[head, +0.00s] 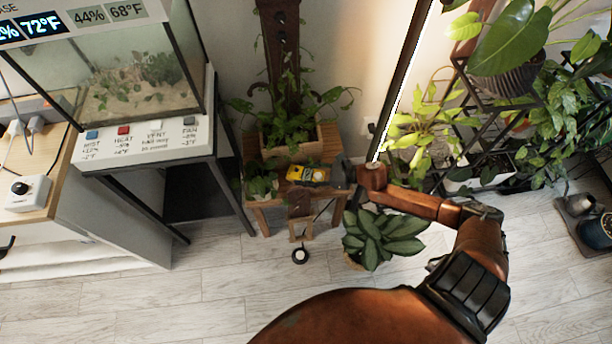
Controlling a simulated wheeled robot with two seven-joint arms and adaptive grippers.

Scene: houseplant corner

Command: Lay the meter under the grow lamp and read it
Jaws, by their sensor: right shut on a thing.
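The meter (308,174) is a small yellow device with a dark face. It is over the front of a small wooden plant stand (327,147), near the picture's middle. My right gripper (335,176) reaches in from the right and is shut on the meter's right end. I cannot tell whether the meter touches the stand top. The grow lamp (406,80) appears to be the tall dark bar with a bright white strip, right of the stand. Any reading on the meter is too small to make out. My left gripper is not in view.
Potted plants (292,128) crowd the stand's back and left. A leafy plant (383,236) stands on the floor below my right forearm. A glass terrarium (135,75) on a white control cabinet is at left. A black plant rack (500,165) is at right. The front floor is partly clear.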

